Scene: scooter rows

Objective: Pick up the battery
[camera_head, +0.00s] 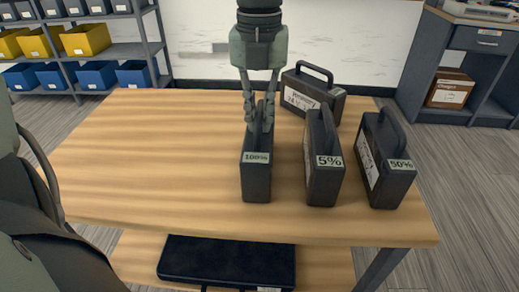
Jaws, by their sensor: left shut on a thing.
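Several black batteries with top handles stand upright on the wooden table (150,150). The battery labelled 100% (256,182) is the leftmost of the front ones. My left gripper (258,122) points down from above and is shut on the handle of this battery, its fingers hiding part of the handle. Whether the battery touches the table or is slightly raised cannot be told. The battery labelled 5% (324,182) is just to its right, and the one labelled 50% (392,188) is farther right. Another battery (318,98) stands behind them, turned sideways. My right gripper is not in view.
The left half of the table is clear. A dark flat case (228,262) lies on the lower shelf beneath. Shelving with yellow bins (86,40) and blue bins (96,75) stands at the back left. A cabinet (484,40) with a cardboard box (450,89) stands at the back right.

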